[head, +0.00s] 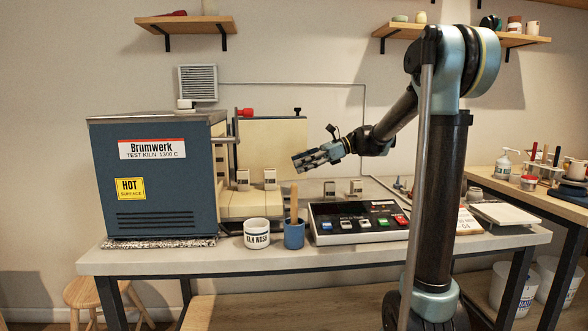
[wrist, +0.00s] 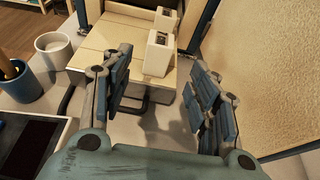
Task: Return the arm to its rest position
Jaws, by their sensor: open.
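My gripper (head: 303,161) hangs in the air in front of the open kiln side, above the bench, at the end of my raised and bent arm. In the wrist view my gripper (wrist: 160,85) is open, with its two fingers well apart and nothing between them. Below and beyond the fingers a small pale block (wrist: 158,54) with a dark mark stands on a cream slab. The gripper appears apart from it.
The blue kiln (head: 155,205) stands at left with a HOT label. A white tub (head: 257,234), a blue cup (head: 294,235) with a wooden handle and a button panel (head: 358,222) line the front of the bench (head: 180,262). More small pale blocks stand behind the panel (head: 356,187).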

